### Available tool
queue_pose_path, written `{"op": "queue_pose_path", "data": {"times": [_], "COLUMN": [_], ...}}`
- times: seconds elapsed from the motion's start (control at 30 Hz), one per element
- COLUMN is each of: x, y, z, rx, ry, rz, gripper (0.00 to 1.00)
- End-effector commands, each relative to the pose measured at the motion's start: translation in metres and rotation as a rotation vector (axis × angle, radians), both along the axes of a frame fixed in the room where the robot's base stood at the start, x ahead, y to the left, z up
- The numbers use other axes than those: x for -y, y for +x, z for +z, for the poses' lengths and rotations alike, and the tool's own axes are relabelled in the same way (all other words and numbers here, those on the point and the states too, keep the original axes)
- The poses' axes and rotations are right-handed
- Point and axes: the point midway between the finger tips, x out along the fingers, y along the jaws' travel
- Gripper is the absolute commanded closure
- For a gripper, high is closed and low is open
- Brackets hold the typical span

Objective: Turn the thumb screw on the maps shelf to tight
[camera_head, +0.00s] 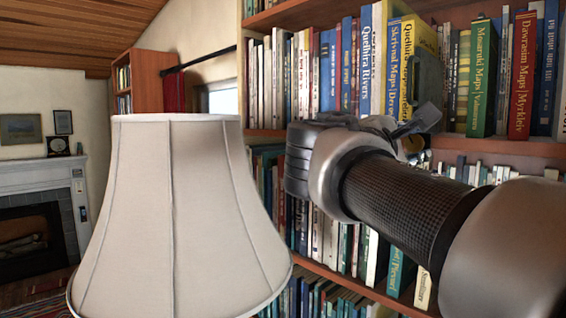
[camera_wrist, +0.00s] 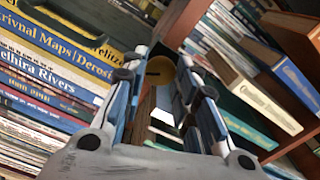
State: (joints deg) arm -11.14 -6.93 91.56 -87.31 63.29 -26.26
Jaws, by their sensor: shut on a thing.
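The maps shelf (camera_head: 455,140) carries upright books with titles such as "Skrivnal Maps" and "Moaruki Maps". My gripper (camera_head: 418,128) is at this shelf's front edge, its arm reaching in from the right. In the wrist view my gripper (camera_wrist: 163,70) has its two fingers on either side of a small brass-yellow round piece, which looks like the thumb screw (camera_wrist: 160,68), and is shut on it. A bit of brass, likely the thumb screw (camera_head: 413,145), shows beside the fingers in the head view. The fingers hide much of it, so its turn angle cannot be told.
A large cream lampshade (camera_head: 180,215) fills the left foreground, close to my wrist. Books stand close around the fingers, including the blue "Quelhira Rivers" (camera_head: 366,60) and the red "Dawrasim Maps" (camera_head: 522,75). A fireplace (camera_head: 35,230) is far left.

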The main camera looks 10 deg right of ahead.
Motion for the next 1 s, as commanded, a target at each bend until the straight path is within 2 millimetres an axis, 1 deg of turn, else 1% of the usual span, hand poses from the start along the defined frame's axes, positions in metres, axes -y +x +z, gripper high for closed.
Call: {"op": "queue_pose_path", "data": {"times": [0.03, 0.5, 0.7, 1.0], "x": [-0.0002, -0.0003, -0.0004, -0.0004], "y": [0.0003, 0.0004, 0.0007, 0.0007], "z": [-0.0055, -0.0026, -0.0017, -0.0004], "rx": [0.035, 0.334, 0.406, 0.449], "ry": [0.028, 0.262, 0.320, 0.353], "rz": [0.000, 0.000, 0.000, 0.000], "gripper": [0.97, 0.97, 0.97, 0.97]}}
